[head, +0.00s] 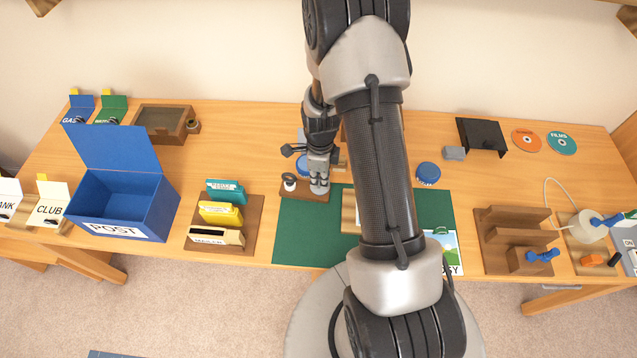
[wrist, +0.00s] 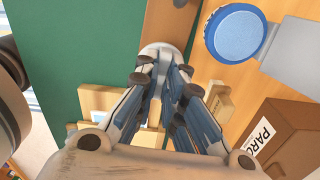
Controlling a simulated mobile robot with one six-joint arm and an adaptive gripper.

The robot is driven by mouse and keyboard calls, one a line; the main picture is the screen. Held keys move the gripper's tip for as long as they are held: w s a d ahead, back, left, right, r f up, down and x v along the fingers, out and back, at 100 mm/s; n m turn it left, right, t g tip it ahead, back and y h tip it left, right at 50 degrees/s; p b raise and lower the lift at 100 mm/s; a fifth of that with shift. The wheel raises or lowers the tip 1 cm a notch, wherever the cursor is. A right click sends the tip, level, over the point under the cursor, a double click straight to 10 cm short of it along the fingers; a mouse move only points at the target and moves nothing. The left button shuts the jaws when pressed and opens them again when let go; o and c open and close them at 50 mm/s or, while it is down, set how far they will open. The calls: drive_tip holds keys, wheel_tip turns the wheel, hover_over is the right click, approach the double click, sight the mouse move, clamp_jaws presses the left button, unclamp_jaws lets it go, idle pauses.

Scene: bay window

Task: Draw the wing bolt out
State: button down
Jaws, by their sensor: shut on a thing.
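A blue wing bolt (head: 541,256) sits at the front of a wooden stand (head: 513,228) on the right of the bench. How deep it sits is hidden. My gripper (head: 319,182) is far to its left, low over a small brown block (head: 300,193). In the wrist view my gripper (wrist: 163,58) is shut on a pale grey round-topped piece (wrist: 160,48). That piece stands at the brown block, and I cannot tell whether it still touches it. The wing bolt is not in the wrist view.
A blue POST box (head: 118,200) and a card rack (head: 252,225) stand left. A blue round tub (head: 428,173) and black stand (head: 482,135) are right. A white spool (head: 588,228) with a cord stands beyond the wooden stand.

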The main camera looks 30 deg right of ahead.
drive_tip(key=shift+r+p, duration=0.45)
drive_tip(key=shift+r, duration=0.25)
idle(0.6)
drive_tip(key=shift+r+p, duration=1)
drive_tip(key=shift+r, duration=0.45)
